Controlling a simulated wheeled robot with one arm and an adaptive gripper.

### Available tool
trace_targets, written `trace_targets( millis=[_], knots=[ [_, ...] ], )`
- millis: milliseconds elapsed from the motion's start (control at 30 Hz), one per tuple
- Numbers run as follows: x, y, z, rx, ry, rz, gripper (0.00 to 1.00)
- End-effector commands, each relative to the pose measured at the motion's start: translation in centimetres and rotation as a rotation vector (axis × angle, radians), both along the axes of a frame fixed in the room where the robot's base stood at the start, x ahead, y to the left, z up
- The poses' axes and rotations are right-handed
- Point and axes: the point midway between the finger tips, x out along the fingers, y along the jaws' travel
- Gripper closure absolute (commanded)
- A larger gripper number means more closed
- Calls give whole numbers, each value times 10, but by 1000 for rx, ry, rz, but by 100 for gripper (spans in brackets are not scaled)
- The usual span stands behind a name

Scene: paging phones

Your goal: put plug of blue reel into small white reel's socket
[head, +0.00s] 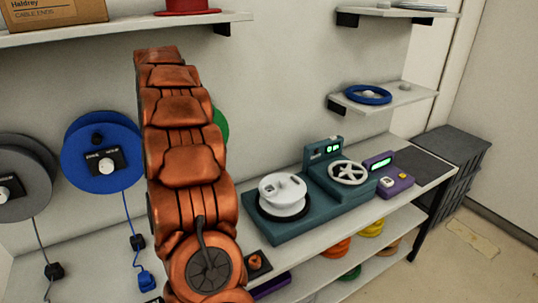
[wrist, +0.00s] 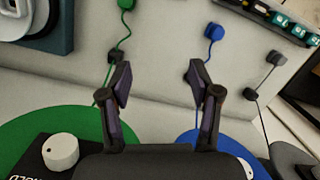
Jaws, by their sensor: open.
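The blue reel (head: 88,171) hangs on the wall at the left in the head view; its edge shows at the bottom right of the wrist view (wrist: 233,142). Its cord runs through a dark clip to the blue plug (head: 147,281), which lies on the worktop, also in the wrist view (wrist: 215,30). The small white reel (head: 284,205) sits on a teal machine, with a white block on top; I cannot make out its socket clearly. My gripper (wrist: 160,74) is open and empty, its fingers left of the blue plug and apart from it. It is hidden in the head view.
A grey reel (head: 24,175) with a grey plug (head: 54,271) is left of the blue one. A green reel (wrist: 40,130) and green plug (wrist: 125,4) are at my gripper's left. The teal machine (head: 320,215) and a purple device (head: 391,183) stand on the worktop. Shelves hang above.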

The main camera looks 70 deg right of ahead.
Motion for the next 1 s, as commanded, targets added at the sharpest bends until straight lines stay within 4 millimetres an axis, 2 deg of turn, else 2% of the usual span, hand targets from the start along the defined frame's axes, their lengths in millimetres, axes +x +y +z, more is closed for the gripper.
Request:
trace_targets(
  millis=[33,100,367,500,600,733,867,1000],
  knots=[
    [-6,-24,-1,-1,2,-32,38],
    [-17,-52,-6,-2,9,-64,38],
    [-66,-137,-22,-8,27,-178,38],
    [-104,-181,-33,-16,42,-246,38],
    [-132,-205,-40,-18,53,-288,38],
    [-161,-225,-49,-20,67,-329,38],
    [-176,-235,-52,-25,72,-349,38],
    [-181,-238,-54,-23,75,-354,38]
  ],
)
